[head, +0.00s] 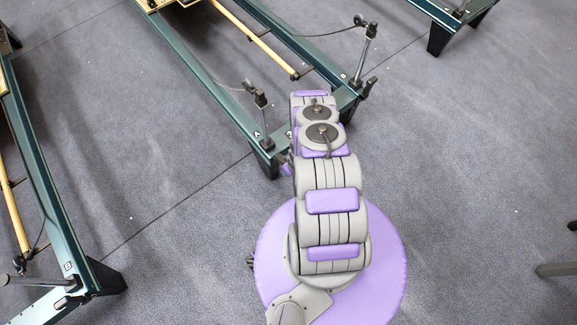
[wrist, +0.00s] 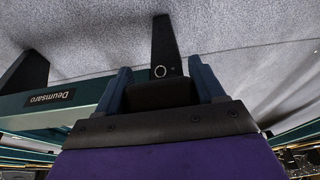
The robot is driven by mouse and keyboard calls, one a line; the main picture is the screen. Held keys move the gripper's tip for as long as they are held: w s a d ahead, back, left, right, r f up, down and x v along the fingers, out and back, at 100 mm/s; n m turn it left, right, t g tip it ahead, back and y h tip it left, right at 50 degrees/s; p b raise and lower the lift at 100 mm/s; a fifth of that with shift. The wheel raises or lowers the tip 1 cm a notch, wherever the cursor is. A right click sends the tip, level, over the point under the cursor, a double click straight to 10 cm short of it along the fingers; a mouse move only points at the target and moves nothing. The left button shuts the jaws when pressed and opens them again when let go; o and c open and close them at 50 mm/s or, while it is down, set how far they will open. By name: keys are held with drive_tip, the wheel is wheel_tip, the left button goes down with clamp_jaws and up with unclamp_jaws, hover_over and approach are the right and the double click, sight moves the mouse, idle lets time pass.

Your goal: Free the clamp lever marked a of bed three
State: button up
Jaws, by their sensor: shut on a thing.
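The clamp corner marked A, with its upright post (head: 265,125), is at the near left corner of the green bed (head: 222,88) ahead of me. No bed number is readable. My gripper shows only as a small purple and dark part (head: 284,161) beside that corner, mostly hidden by my arm. In the wrist view, the two dark blue fingers of my gripper (wrist: 160,85) are closed on a black handle-like piece (wrist: 160,94). By its place it appears to be the clamp lever marked A; its letter is not visible there.
The corner marked B has a post (head: 364,55) and black lever (head: 370,86), right of my arm. Another bed (head: 45,190) stands at the left. A black bed leg (wrist: 164,45) is just beyond the fingers.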

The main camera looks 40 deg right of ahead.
drive_tip(key=shift+w+f+t, duration=0.2)
drive_tip(key=shift+t, duration=0.2)
drive_tip(key=shift+d, duration=0.15)
drive_tip(key=shift+w, duration=0.25)
idle(1.2)
drive_tip(key=o, duration=1.4)
drive_tip(key=shift+s+f, duration=0.1)
drive_tip(key=shift+s, duration=0.15)
drive_tip(key=p+v, duration=0.5)
drive_tip(key=v, duration=1.2)
drive_tip(key=shift+s, duration=0.2)
